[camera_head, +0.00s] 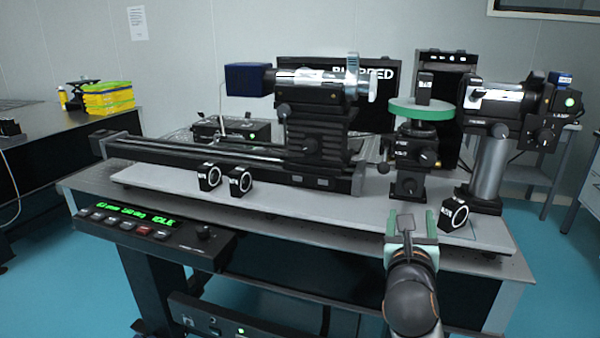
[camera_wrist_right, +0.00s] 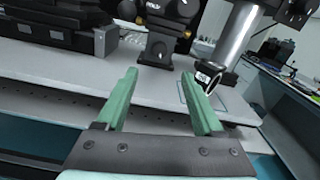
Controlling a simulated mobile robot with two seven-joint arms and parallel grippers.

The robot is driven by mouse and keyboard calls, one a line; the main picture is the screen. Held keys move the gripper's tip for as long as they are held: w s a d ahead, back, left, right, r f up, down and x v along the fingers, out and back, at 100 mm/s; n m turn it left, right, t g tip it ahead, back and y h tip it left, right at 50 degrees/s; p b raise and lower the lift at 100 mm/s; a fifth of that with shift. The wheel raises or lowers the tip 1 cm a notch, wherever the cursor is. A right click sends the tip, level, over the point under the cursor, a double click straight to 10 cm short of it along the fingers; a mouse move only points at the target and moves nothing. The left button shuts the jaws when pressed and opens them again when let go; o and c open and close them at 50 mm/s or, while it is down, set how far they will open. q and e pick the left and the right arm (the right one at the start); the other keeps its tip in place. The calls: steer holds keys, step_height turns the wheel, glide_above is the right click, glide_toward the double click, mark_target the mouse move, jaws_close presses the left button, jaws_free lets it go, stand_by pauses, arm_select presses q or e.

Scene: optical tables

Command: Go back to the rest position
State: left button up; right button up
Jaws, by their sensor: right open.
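My right gripper (camera_head: 411,222) is at the front edge of the optical table, low and right of centre in the head view. In the right wrist view its two green fingers (camera_wrist_right: 160,100) stand apart with nothing between them. The gripper points toward the white base plate (camera_wrist_right: 50,70) and the equipment on it. My left gripper is not in either view.
The optical table (camera_head: 85,185) carries a rail with a camera-like unit (camera_head: 315,90), a round green stage (camera_head: 420,110), a lamp on a post (camera_head: 487,170) and small ring mounts (camera_head: 240,181), (camera_head: 454,214). A control panel (camera_head: 150,228) juts from the front. Blue floor lies around.

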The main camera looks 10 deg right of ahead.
steer(key=s+a+f+n+t+y, duration=0.1)
steer(key=s+a+f+n+y, duration=0.35)
steer(key=n, duration=0.65)
steer(key=s+a+f+n+t+y, duration=0.1)
steer(key=a+f+n+t+y, duration=0.1)
steer(key=a+f+n+y, duration=0.6)
steer(key=s+a+f+n+t+y, duration=0.15)
steer(key=a+n, duration=0.25)
steer(key=n, duration=0.9)
steer(key=s+a+f+n+g+h, duration=0.1)
steer(key=s+f+n+g, duration=0.6)
steer(key=f, duration=0.5)
steer(key=s+a+f+n+g, duration=0.1)
steer(key=s+f+n+g, duration=0.3)
steer(key=s+f, duration=0.6)
arm_select(q)
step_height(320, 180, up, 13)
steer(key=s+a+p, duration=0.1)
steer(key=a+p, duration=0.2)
steer(key=p, duration=1.4)
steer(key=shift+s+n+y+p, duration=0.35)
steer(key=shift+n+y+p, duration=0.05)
arm_select(e)
step_height(320, 180, up, 12)
steer(key=d+h, duration=0.1)
steer(key=d, duration=0.1)
steer(key=shift+d+t, duration=0.35)
steer(key=shift+d, duration=0.05)
